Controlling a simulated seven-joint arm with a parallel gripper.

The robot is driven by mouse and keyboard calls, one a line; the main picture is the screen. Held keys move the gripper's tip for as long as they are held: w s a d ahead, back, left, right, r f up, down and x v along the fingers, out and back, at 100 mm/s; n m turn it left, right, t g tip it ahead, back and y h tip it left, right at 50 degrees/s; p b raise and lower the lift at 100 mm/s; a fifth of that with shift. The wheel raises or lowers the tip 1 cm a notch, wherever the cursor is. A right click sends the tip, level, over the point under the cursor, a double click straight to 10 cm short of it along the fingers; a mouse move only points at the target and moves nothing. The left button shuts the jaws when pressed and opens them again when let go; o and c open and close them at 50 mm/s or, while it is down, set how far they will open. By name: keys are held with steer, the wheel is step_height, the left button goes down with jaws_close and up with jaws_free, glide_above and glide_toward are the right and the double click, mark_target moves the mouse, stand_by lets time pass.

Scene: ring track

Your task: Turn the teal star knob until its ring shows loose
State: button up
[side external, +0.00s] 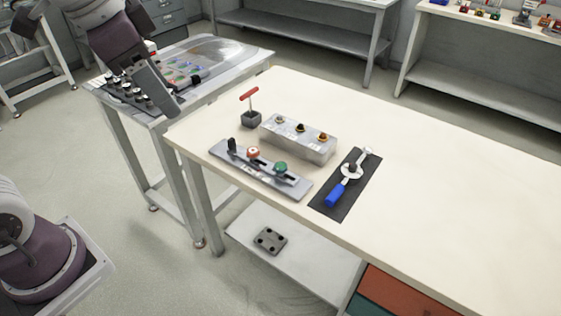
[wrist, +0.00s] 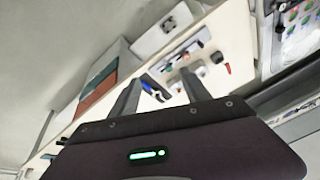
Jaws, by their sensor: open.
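The teal star knob (side external: 281,168) sits near the right end of a grey metal plate (side external: 231,163) on the white table. Its ring is too small to read in the side view. A red and white knob (side external: 253,152) and a black upright part (side external: 232,145) stand on the same plate, to its left. My gripper (side external: 174,108) is up at the left of the side view, well away from the knob. In the wrist view my gripper (wrist: 162,75) is open, with its fingers apart and nothing held between them.
Behind the plate stands a clear-grey block (side external: 297,141) with several knobs. A red T-handle (side external: 249,95) rises from a dark block. A blue-handled tool (side external: 336,194) lies on a black mat (side external: 332,212). The table's right side is clear.

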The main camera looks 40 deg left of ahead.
steer(key=w+d+f+m+g, duration=0.1)
steer(key=w+f+m, duration=0.1)
steer(key=w, duration=0.4)
steer(key=w+f+m+g, duration=0.1)
steer(key=w+f+m, duration=0.2)
steer(key=w, duration=0.4)
steer(key=m+g, duration=0.2)
steer(key=m, duration=0.5)
glide_above(281, 165)
step_height(281, 165, down, 18)
steer(key=shift+m, duration=0.5)
step_height(281, 165, down, 9)
steer(key=shift+f, duration=0.1)
steer(key=shift+c, duration=0.3)
jaws_close()
